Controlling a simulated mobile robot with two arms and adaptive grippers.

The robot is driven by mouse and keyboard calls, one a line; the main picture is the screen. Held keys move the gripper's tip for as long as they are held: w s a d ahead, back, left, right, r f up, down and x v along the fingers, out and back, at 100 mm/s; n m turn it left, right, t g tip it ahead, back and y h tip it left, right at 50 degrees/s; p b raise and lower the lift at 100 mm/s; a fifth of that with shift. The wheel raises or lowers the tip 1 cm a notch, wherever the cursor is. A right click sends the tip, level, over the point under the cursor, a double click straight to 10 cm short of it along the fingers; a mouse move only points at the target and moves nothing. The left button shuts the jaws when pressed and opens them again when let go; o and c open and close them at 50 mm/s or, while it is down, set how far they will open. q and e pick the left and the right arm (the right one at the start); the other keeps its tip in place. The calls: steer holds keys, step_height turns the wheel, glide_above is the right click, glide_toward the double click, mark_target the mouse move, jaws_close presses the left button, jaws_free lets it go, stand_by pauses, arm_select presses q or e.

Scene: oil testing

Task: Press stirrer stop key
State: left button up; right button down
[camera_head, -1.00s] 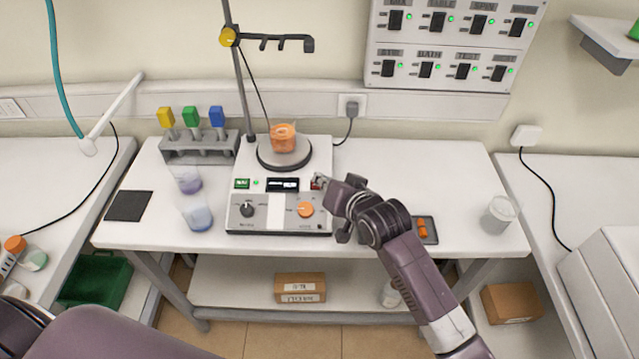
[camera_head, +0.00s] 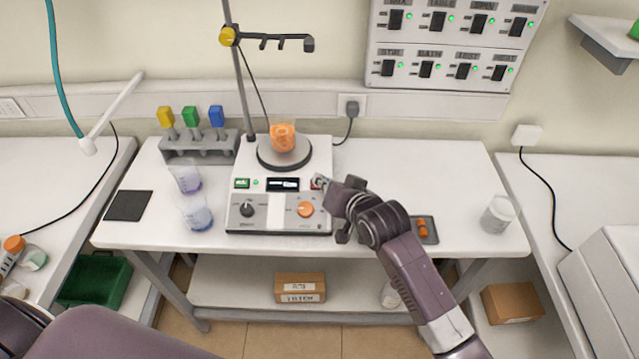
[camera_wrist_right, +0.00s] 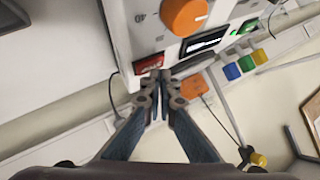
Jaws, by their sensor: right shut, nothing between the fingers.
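The stirrer (camera_head: 280,217) stands on the middle table, with a green key (camera_head: 241,183), a small display and two knobs on its front panel. Its red stop key (camera_head: 315,185) is at the panel's right and is partly covered by my right gripper (camera_head: 321,181). In the right wrist view the red key (camera_wrist_right: 149,65) is just beyond the tips of my right gripper (camera_wrist_right: 158,76), which is shut and empty. The tips are at the key's edge; I cannot tell whether they touch it. My left gripper is not in view.
A beaker of orange liquid (camera_head: 283,138) sits on the stirrer's round plate. A clamp stand (camera_head: 239,80) rises behind it. Two beakers (camera_head: 197,215) stand to the left, before a rack (camera_head: 200,147). A tray (camera_head: 431,231) lies right of my arm. The table's right part is mostly clear.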

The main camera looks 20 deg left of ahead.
steer(key=shift+w+f, duration=0.1)
steer(key=shift+f, duration=0.3)
stand_by(0.7)
stand_by(0.3)
steer(key=shift+s+r+p, duration=0.3)
steer(key=shift+r+p, duration=0.5)
steer(key=shift+p, duration=0.1)
steer(key=r+p, duration=0.1)
steer(key=p, duration=0.1)
steer(key=s+r+p, duration=0.1)
steer(key=r+p, duration=0.2)
steer(key=p, duration=0.1)
steer(key=shift+s+d+r, duration=0.3)
steer(key=shift+r, duration=0.05)
stand_by(0.4)
